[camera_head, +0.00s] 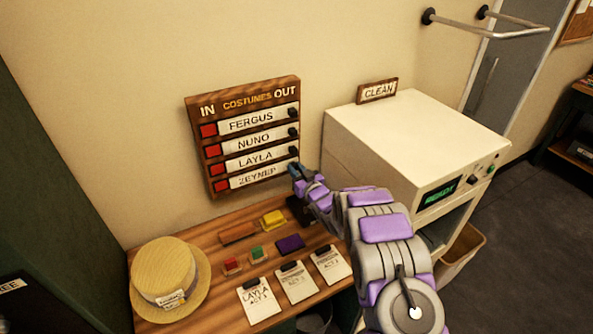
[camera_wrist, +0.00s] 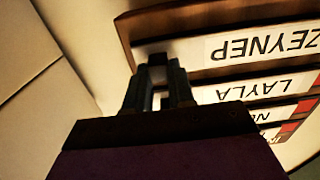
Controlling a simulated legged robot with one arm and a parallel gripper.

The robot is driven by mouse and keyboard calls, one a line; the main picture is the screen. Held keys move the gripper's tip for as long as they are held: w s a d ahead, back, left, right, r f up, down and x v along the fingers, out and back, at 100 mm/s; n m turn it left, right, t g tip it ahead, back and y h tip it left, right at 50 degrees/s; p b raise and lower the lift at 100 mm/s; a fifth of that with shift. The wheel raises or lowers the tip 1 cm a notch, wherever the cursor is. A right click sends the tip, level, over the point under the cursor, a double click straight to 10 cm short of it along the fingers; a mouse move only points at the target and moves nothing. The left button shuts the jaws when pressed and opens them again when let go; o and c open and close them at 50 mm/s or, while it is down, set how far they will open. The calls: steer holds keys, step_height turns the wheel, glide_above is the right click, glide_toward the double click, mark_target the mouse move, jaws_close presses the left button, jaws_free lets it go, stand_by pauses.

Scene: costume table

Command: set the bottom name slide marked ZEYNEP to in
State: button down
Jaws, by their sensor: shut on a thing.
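The wooden costumes board (camera_head: 243,87) hangs on the wall, headed IN at left and OUT at right. Its bottom slide, ZEYNEP (camera_head: 257,176), shows a red square at its left end, like the slides above. My gripper (camera_head: 294,169) is at the right end of this slide and hides its knob in the head view. In the wrist view the board is upside down, with the ZEYNEP slide (camera_wrist: 262,48) on top. There my gripper (camera_wrist: 160,72) is shut on the dark knob (camera_wrist: 157,58) at the slide's end.
The slides FERGUS (camera_head: 252,123), NUNO (camera_head: 254,140) and LAYLA (camera_head: 256,160) sit above. A white cabinet (camera_head: 400,125) stands right of the board. Below, the wooden table (camera_head: 205,237) holds a straw hat (camera_head: 170,270), coloured blocks and several cards.

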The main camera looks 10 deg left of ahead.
mark_target(277, 168)
stand_by(0.3)
steer(key=s+a, duration=0.2)
steer(key=a, duration=0.1)
steer(key=s+a, duration=0.1)
steer(key=a, duration=0.1)
steer(key=shift+s, duration=0.1)
steer(key=shift+d, duration=0.1)
steer(key=c, duration=1.3)
jaws_free()
steer(key=o, duration=0.3)
steer(key=shift+a, duration=0.3)
steer(key=shift+o, duration=0.2)
steer(key=shift+s+d, duration=0.2)
steer(key=shift+d, duration=0.25)
steer(key=p+v, duration=0.1)
steer(key=v, duration=1.5)
steer(key=shift+s, duration=0.3)
